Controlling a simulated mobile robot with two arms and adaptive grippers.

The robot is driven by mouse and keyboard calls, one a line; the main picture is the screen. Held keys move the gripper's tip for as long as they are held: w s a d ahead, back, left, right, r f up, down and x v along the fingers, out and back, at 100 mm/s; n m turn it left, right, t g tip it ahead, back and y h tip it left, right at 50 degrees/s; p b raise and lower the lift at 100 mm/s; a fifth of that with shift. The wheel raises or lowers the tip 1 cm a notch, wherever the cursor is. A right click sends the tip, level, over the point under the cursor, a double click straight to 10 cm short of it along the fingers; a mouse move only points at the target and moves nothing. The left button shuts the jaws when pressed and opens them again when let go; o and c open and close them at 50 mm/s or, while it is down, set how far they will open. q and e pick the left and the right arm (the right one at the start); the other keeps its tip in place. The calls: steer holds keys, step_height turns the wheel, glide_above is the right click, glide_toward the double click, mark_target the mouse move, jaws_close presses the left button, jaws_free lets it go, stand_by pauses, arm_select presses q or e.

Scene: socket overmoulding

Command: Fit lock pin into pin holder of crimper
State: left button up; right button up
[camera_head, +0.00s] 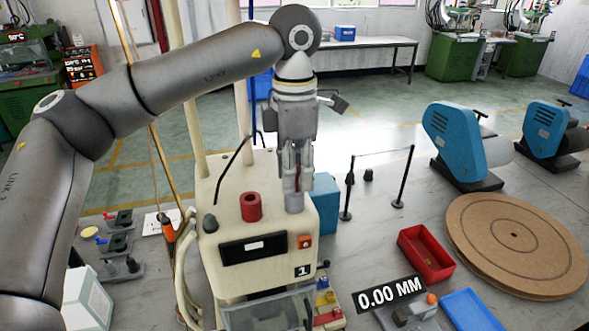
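My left arm comes in from the left and reaches over a beige machine marked 1 (228,262). My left gripper (297,186) points down at the right side of this machine's top. Its fingers are close together, and a thin dark red thing shows between them, too small to identify. A short grey cylinder (294,203) is right at the fingertips; I cannot tell whether they touch or grip it. A red hollow cylinder (251,207) stands on the machine top to the left. I cannot make out a lock pin or pin holder for certain. My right gripper is not in view.
Two blue machines (455,143) stand at the right, behind a round brown board (515,240). A red tray (425,254), a blue tray (478,311) and a 0.00 MM display (389,293) lie at the front right. Black posts (346,190) stand behind the machine.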

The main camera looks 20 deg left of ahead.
arm_select(q)
steer(key=shift+r, duration=0.45)
step_height(320, 180, up, 5)
steer(key=shift+r+b, duration=0.1)
steer(key=shift+b, duration=0.75)
step_height(320, 180, up, 6)
steer(key=shift+r+p, duration=0.15)
steer(key=shift+p, duration=0.2)
